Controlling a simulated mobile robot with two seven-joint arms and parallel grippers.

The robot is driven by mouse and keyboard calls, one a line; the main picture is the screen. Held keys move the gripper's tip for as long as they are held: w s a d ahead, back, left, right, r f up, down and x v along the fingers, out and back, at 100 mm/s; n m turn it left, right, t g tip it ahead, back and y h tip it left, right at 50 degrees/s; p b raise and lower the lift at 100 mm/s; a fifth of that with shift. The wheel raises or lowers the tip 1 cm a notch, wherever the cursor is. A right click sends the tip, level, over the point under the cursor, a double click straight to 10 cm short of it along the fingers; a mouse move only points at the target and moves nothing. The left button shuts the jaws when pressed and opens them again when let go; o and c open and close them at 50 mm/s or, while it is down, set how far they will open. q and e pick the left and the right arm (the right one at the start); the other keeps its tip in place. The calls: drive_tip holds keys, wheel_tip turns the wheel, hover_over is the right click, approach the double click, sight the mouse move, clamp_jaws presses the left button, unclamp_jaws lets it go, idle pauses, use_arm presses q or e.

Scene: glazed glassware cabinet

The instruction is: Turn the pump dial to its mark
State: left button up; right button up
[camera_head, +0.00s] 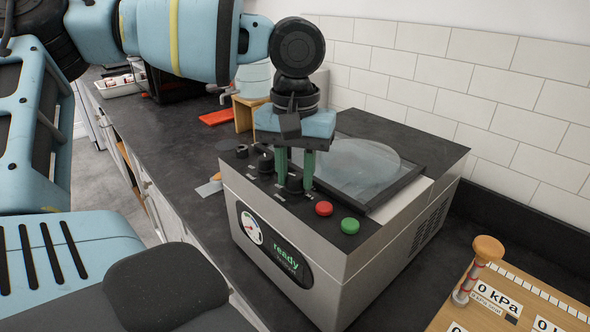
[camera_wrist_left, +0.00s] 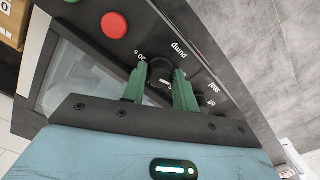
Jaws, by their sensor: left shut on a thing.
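The grey vacuum machine (camera_head: 285,232) stands on the dark counter, with its black control strip along the front top edge. My left gripper (camera_head: 295,186) points down over this strip. Its two green fingers are shut on the black pump dial (camera_head: 294,183). In the left wrist view the pump dial (camera_wrist_left: 161,72) sits between the fingertips, by printed "pump" and "30 s" labels. The dial's pointer setting is too small and partly covered to read. A second black dial (camera_head: 265,163) sits to the left, by the "seal" label in the wrist view. My right gripper is out of view.
A red button (camera_head: 323,208) and a green button (camera_head: 350,226) lie right of the gripped dial. The front display (camera_head: 285,257) reads "ready". The glass lid (camera_head: 362,165) is behind. A wooden board (camera_head: 520,300) with a knobbed post stands right.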

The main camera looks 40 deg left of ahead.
use_arm(q)
drive_tip(key=m, duration=0.4)
drive_tip(key=shift+m, duration=0.3)
drive_tip(key=m, duration=2.3)
drive_tip(key=shift+m+b, duration=0.3)
drive_tip(key=m, duration=0.5)
drive_tip(key=shift+m, duration=1.9)
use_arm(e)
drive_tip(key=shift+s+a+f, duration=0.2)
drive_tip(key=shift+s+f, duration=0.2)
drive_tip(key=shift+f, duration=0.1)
